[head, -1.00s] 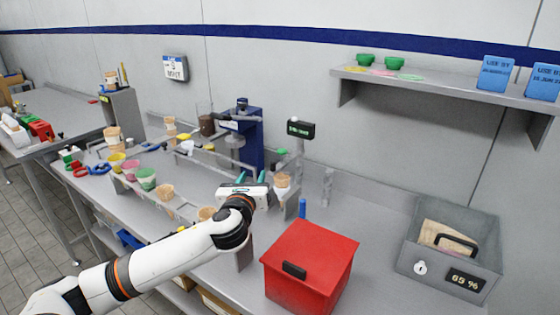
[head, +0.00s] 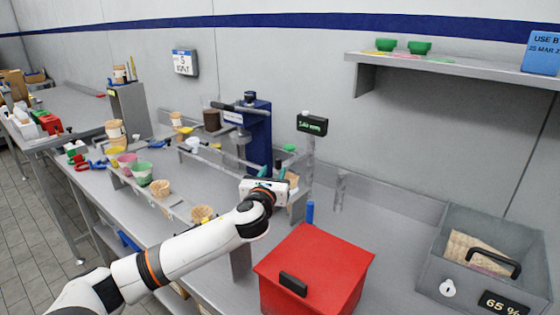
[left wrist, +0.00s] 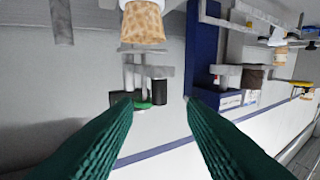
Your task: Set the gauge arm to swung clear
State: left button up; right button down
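A gauge with a black display (head: 312,123) and green characters stands on a grey post (head: 308,162) in the middle of the bench. I cannot tell for sure which part is its swinging arm. My left gripper (head: 271,168) is just left of the post, with green fingers. In the left wrist view the fingers (left wrist: 154,101) are spread with nothing held between them. Beyond them are a grey bracket with black parts (left wrist: 158,90) and a green piece (left wrist: 143,105); contact is not clear. A waffle cone (left wrist: 143,22) shows near them. My right gripper is out of view.
A blue press (head: 258,130) stands behind my left gripper. A rack holds several cones and cups to the left. A red box (head: 308,270) sits in front, with a small blue cylinder (head: 310,211) behind it. A grey bin (head: 440,265) is at right.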

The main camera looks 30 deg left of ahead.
aim_at(278, 164)
pick_arm(q)
jog(key=x, duration=0.8)
jog(key=shift+w+f, duration=0.1)
jog(key=shift+w, duration=0.15)
grip_shut()
